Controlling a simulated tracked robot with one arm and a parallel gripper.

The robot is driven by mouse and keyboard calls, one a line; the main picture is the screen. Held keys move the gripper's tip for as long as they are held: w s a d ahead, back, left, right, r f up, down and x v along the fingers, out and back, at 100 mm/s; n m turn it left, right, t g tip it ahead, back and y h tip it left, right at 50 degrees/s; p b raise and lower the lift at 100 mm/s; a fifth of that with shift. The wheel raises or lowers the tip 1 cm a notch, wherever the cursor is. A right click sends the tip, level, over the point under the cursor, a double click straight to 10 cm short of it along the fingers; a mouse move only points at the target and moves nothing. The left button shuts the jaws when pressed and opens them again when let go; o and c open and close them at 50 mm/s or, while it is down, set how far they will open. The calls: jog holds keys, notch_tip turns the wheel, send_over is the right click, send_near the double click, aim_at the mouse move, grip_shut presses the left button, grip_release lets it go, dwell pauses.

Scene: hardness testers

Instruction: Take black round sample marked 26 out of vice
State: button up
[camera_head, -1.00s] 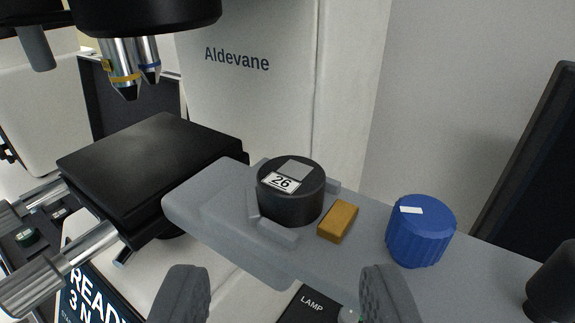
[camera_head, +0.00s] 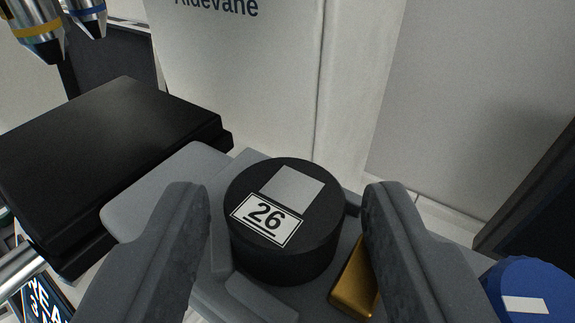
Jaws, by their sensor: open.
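The black round sample (camera_head: 285,250) marked 26 sits in the grey vice (camera_head: 150,205), label and a grey square facing up. A brass block (camera_head: 353,284), partly hidden by my right finger, is at the sample's right. A blue knob (camera_head: 530,290) is at the lower right edge. My gripper (camera_head: 287,205) is open, with one finger on each side of the sample. The left finger looks close to the sample's side and a gap shows on the right; contact cannot be told.
A black stage plate (camera_head: 100,150) lies left of the vice. Objective lenses (camera_head: 40,30) hang at the upper left. The white tester body (camera_head: 270,90) stands behind the sample. A dark panel (camera_head: 535,200) is at the right.

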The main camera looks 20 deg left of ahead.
jog(key=shift+w, duration=0.15)
jog(key=shift+c, duration=0.4)
jog(key=c, duration=0.7)
jog(key=shift+r, duration=0.15)
